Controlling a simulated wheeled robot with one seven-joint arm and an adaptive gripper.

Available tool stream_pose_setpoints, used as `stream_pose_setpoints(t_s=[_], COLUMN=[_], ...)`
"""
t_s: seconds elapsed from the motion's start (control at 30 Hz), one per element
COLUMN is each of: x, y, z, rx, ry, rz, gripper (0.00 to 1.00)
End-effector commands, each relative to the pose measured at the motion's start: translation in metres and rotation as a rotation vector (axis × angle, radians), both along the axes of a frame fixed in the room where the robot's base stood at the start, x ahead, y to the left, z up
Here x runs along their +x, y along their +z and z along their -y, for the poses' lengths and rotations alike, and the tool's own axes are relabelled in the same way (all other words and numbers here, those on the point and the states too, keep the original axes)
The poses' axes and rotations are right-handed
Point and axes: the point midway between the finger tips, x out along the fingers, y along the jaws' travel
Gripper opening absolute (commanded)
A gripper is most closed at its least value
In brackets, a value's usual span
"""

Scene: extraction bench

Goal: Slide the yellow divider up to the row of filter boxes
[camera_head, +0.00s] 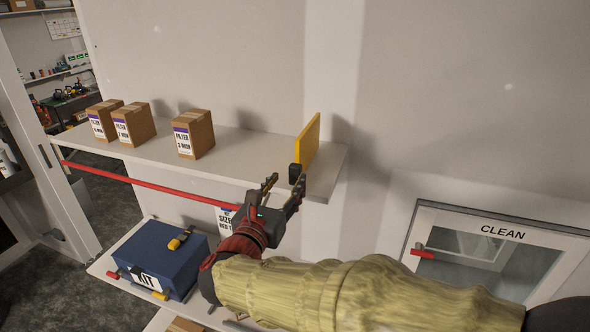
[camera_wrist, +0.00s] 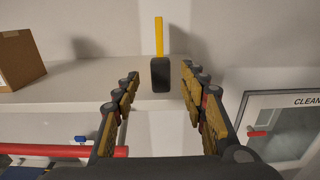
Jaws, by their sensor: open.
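The yellow divider (camera_head: 309,141) stands upright near the right end of the white shelf (camera_head: 245,153). A black block (camera_head: 294,171) is at its front edge. In the wrist view, the divider (camera_wrist: 159,36) is edge-on, with the black block (camera_wrist: 160,75) ahead of and between my fingers. My gripper (camera_head: 283,190) is open and empty, just in front of the shelf edge. The filter boxes stand to the left on the same shelf: two close together, box (camera_head: 102,120) and box (camera_head: 133,124), and a third box (camera_head: 193,134) apart, nearest the divider. A wide bare gap separates it from the divider.
A red rail (camera_head: 150,186) runs along below the shelf front; its end (camera_wrist: 65,150) shows at lower left in the wrist view. A blue kit box (camera_head: 160,258) sits on a lower shelf. A white cabinet marked CLEAN (camera_head: 500,250) is at right.

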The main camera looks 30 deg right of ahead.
Motion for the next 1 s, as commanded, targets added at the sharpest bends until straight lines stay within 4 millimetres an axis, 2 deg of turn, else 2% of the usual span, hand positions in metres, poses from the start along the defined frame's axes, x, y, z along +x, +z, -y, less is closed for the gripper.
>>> stream_pose_setpoints(t_s=[0.43,0.83,1.0], x=[0.041,0.048,0.048], y=[0.001,0.0,0.0], z=[0.043,0.049,0.049], rx=[0.003,0.004,0.004], ry=[-0.002,0.0,0.0], rz=[0.0,0.001,0.001], gripper=[0.42,0.42,0.34])
